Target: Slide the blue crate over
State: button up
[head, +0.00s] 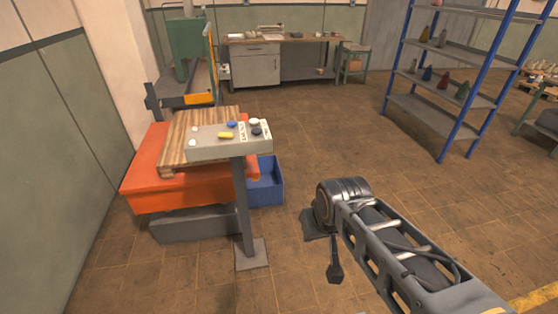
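The blue crate (267,184) stands on the floor near the middle of the head view, against the right side of an orange base. The post and panel of a control stand hide part of it, and I see its right wall and part of its inside. My arm reaches in from the lower right. The dark end piece hanging below its joint seems to be my gripper (335,272). It is to the right of the crate and nearer to me, apart from it. Its fingers are too small and dark to read.
A grey control stand (244,205) with buttons stands in front of the crate. The orange base (150,180) carries a wooden slatted top (185,155). A blue-framed shelf (440,105) stands at right, a workbench (285,40) at the back. Floor right of the crate is open.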

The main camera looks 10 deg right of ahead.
aim_at(267, 191)
jog(key=z, duration=0.55)
jog(key=i, duration=1.1)
jog(key=z, duration=0.5)
jog(key=i, duration=1.45)
jog(key=u, duration=1.2)
jog(key=i, duration=1.15)
jog(key=u, duration=1)
